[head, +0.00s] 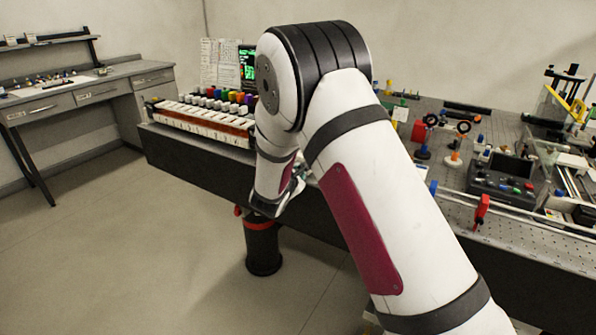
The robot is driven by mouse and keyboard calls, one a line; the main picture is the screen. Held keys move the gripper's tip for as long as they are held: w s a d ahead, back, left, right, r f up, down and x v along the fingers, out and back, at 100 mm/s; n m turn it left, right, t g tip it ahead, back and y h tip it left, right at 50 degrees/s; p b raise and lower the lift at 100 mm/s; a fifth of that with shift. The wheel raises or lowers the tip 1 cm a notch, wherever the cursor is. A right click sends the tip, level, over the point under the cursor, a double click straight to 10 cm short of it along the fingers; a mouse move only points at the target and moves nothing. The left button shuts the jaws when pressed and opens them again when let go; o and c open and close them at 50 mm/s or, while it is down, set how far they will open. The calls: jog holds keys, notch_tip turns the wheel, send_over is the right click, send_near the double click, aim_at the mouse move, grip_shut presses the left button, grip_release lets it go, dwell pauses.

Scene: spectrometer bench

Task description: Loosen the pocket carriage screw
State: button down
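My arm fills the middle of the head view and bends down at its far end. Part of my gripper (294,188) shows beside the wrist, in front of the dark bench edge. The fingertips are too small and too covered by the arm to tell whether they are open or shut. I cannot make out the pocket carriage screw in this view. The optical bench (540,250) runs across the back and right, and my arm hides its middle part.
A long white and orange unit with colored blocks (205,122) stands on the bench's left part. A black control box with colored buttons (502,180) and optic mounts stand at right. A dark cylinder (262,245) is below the bench. A grey side desk (70,100) stands far left, with open floor between.

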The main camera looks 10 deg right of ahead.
jog(key=n+g+h+b, duration=0.1)
jog(key=n+g+h, duration=0.1)
jog(key=n, duration=0.3)
jog(key=n+g+h+b, duration=0.1)
jog(key=n+g+h, duration=0.1)
jog(key=n, duration=0.3)
jog(key=w+a+n+g+h+b, duration=0.1)
jog(key=n+g+h, duration=0.1)
jog(key=n, duration=0.3)
jog(key=shift+f+h, duration=0.2)
jog(key=shift+h, duration=0.5)
dwell(0.5)
jog(key=c, duration=1.9)
grip_release()
jog(key=v, duration=1.2)
